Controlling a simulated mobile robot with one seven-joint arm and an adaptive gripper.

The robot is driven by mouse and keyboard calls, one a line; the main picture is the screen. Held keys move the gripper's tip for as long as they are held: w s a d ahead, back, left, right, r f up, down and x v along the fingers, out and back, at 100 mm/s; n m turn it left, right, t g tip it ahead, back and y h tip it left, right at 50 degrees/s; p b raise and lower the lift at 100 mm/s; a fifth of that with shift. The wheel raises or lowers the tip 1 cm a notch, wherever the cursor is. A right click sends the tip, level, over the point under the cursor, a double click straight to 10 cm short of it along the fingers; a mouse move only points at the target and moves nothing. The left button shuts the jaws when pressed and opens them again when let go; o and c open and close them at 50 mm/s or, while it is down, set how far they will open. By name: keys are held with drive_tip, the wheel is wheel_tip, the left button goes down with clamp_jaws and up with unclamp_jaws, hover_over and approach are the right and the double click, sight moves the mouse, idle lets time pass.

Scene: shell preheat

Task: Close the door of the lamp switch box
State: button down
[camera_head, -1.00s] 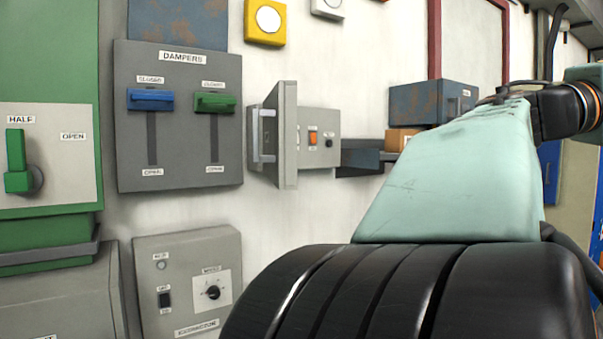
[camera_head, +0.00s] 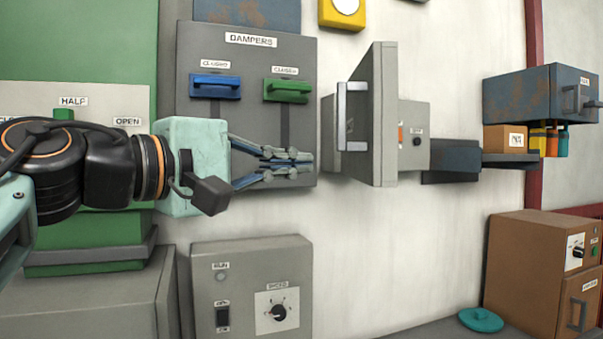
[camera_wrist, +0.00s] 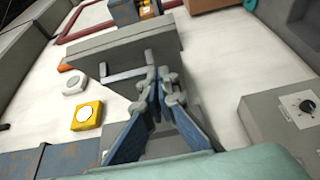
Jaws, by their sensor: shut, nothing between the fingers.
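The lamp switch box (camera_head: 415,155) is a small grey box on the wall with an orange switch and a black knob. Its grey door (camera_head: 386,120) stands open, swung out from the wall, with a pale bar handle (camera_head: 352,117) on its left-facing side. My gripper (camera_head: 308,162) is shut and empty, left of the door and in front of the dampers panel's lower right. A gap shows between fingertips and handle in the head view. In the wrist view, my gripper (camera_wrist: 160,78) points toward the grey door (camera_wrist: 115,45), its tips beside the handle (camera_wrist: 128,74); contact cannot be told.
The dampers panel (camera_head: 245,60) with blue and green handles is behind my gripper. A grey control box (camera_head: 250,255) sits below. Right of the switch box are a dark shelf (camera_head: 455,160) and a rusty blue cabinet (camera_head: 530,95). Wall below the door is bare.

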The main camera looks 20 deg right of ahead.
drive_tip(key=a, duration=0.1)
drive_tip(key=p, duration=0.2)
approach(369, 165)
drive_tip(key=w+x, duration=0.1)
drive_tip(key=x, duration=0.4)
drive_tip(key=shift+s+d+t, duration=0.2)
drive_tip(key=shift+d+t, duration=0.1)
drive_tip(key=shift+d, duration=0.15)
drive_tip(key=shift+n+y, duration=0.3)
